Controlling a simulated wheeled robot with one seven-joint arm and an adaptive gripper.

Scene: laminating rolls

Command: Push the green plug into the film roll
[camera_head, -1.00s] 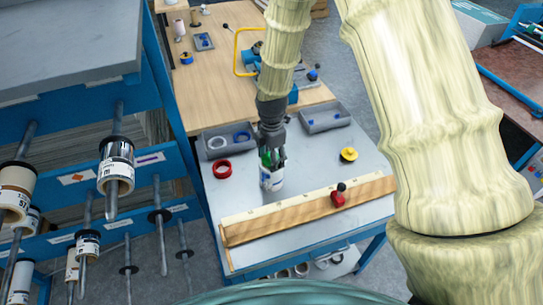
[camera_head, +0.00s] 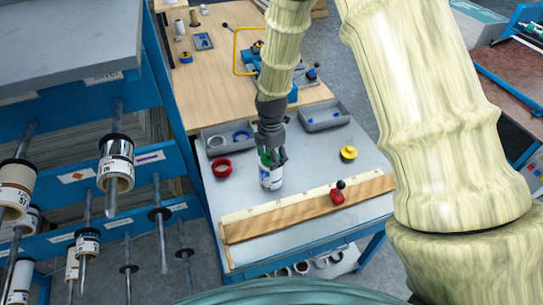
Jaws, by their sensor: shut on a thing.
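The film roll (camera_head: 271,180) is a white cylinder with dark and blue label print. It stands upright on the grey table top, left of centre. The green plug (camera_head: 264,159) shows as a small green patch at the roll's top, between my fingers. My gripper (camera_head: 272,161) points down over the roll and is shut on the green plug. The fingers hide most of the plug, so how deep it sits in the roll cannot be seen.
A wooden ruler bar (camera_head: 310,208) with a red block (camera_head: 337,196) lies in front of the roll. A red ring (camera_head: 221,168) is to the left, a yellow piece (camera_head: 348,153) to the right. Grey bins (camera_head: 324,117) stand behind. A rack with rolls (camera_head: 116,160) is at far left.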

